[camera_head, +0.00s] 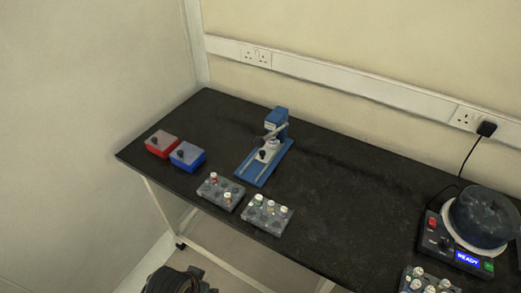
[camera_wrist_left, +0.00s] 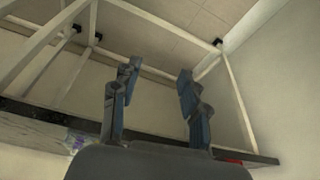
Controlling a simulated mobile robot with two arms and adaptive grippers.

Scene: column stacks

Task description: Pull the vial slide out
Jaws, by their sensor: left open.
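The blue device (camera_head: 267,150) stands on the black table, with a blue base, two rails and a tall blue block at its back end. The vial slide (camera_head: 262,156) appears to be the small grey part with a dark knob on the rails, close to the tall block. My left gripper (camera_wrist_left: 157,82) is open and empty in the left wrist view, below the table's level, with the table's underside and legs beyond it. In the head view a dark part of my own arm (camera_head: 178,280) shows at the bottom edge, away from the device. My right gripper is not in view.
Red (camera_head: 161,144) and blue (camera_head: 187,156) boxes stand left of the device. Two vial racks (camera_head: 220,192) (camera_head: 267,215) sit at the table's front edge. A round machine (camera_head: 482,220) and another rack (camera_head: 428,281) are at the right. The table's middle is clear.

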